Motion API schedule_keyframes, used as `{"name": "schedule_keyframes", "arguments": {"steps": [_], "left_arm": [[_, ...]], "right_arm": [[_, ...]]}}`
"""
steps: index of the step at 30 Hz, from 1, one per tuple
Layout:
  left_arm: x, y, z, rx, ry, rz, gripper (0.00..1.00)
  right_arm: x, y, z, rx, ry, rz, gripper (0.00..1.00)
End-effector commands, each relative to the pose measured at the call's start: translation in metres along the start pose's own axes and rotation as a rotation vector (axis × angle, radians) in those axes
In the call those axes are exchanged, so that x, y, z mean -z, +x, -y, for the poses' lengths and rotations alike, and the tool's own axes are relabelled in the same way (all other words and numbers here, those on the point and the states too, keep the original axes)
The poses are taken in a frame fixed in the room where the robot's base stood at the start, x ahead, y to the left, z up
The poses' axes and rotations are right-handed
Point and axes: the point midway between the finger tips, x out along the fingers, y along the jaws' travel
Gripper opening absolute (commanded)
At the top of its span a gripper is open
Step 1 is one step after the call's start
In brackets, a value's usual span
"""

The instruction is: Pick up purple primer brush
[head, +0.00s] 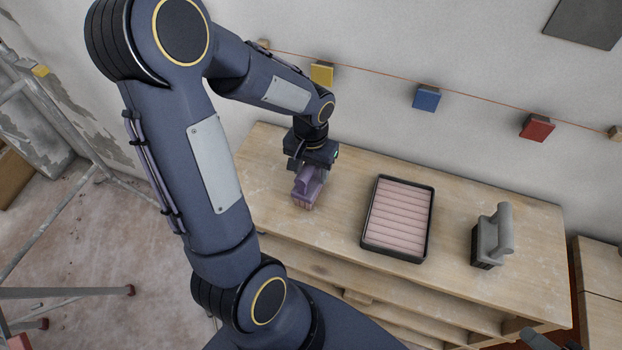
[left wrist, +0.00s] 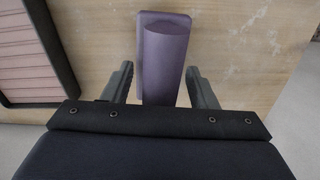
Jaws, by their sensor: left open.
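The purple primer brush (head: 307,188) stands on the wooden workbench (head: 336,191) near its left end, with its bristles down. My left gripper (head: 306,172) is directly above it, pointing down. In the left wrist view, the purple brush (left wrist: 165,60) lies between the two open fingers of my left gripper (left wrist: 161,88). A gap shows on each side of its handle, so the fingers do not grip it. The lower part of the brush is hidden in that view by the gripper body.
A black tray with a pink ribbed inside (head: 369,233) lies right of the brush. A grey brush (head: 492,236) stands farther right on the bench. Yellow (head: 322,74), blue (head: 427,97) and red (head: 537,127) blocks hang along a cord on the wall behind. Bare bench lies between the items.

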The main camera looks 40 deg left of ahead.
Motion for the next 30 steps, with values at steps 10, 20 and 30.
{"name": "schedule_keyframes", "arguments": {"steps": [10, 20, 30], "left_arm": [[0.0002, 0.0012, -0.0001, 0.0, 0.0, -0.001, 0.38], [0.0005, 0.0007, -0.0002, 0.0, 0.0, -0.002, 0.0], [0.0013, -0.0058, -0.0003, -0.001, 0.0, -0.005, 0.0]], "right_arm": [[0.0, 0.0, 0.0, 0.0, 0.0, 0.0, 0.49], [0.0, 0.0, 0.0, 0.0, 0.0, 0.0, 0.49], [0.0002, -0.0005, 0.0002, 0.0, 0.0, 0.0, 0.49]]}}
